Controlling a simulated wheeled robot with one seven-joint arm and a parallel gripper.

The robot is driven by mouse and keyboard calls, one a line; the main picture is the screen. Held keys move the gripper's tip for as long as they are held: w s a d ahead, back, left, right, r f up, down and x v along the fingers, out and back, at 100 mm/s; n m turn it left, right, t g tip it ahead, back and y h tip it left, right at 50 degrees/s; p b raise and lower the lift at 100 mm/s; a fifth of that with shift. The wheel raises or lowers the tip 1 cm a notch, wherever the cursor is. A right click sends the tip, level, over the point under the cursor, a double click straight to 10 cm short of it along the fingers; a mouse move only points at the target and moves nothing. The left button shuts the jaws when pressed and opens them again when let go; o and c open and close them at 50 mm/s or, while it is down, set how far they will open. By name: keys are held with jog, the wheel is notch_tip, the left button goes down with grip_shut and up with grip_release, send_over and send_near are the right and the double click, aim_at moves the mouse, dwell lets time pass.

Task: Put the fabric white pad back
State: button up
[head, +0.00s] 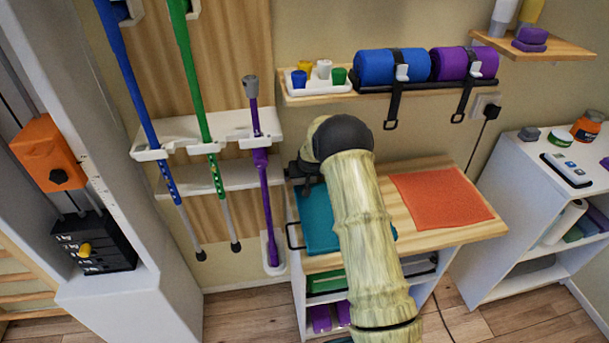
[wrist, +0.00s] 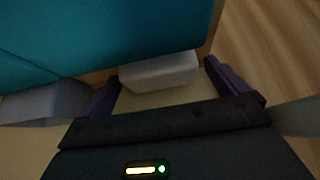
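A small white block (wrist: 160,72), possibly the white pad, shows in the wrist view below the edge of a teal surface. Its fabric cannot be made out. My gripper (wrist: 163,76) is open, its two dark purple fingers on either side of the block, with a gap visible at the right finger. Whether the left finger touches it is unclear. In the head view my gripper (head: 304,172) is a small dark shape at the wooden-topped table's back left, beside a teal mat (head: 316,220). My arm hides part of the mat, and no white pad can be made out there.
An orange-red mat (head: 440,198) lies on the table's right (head: 470,232). Above, a wall shelf (head: 325,95) holds small cups and blue and purple rolls. Canes (head: 262,180) hang in a white rack at left. A white cabinet (head: 540,225) stands at right.

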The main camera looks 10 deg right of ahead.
jog(key=shift+r, duration=0.25)
jog(key=v, duration=1.1)
jog(key=shift+s+r, duration=0.25)
jog(key=shift+r, duration=0.1)
jog(key=s+r+g, duration=0.2)
jog(key=s, duration=1.5)
jog(key=s+r+g, duration=0.2)
jog(key=s, duration=1.5)
jog(key=shift+r, duration=0.2)
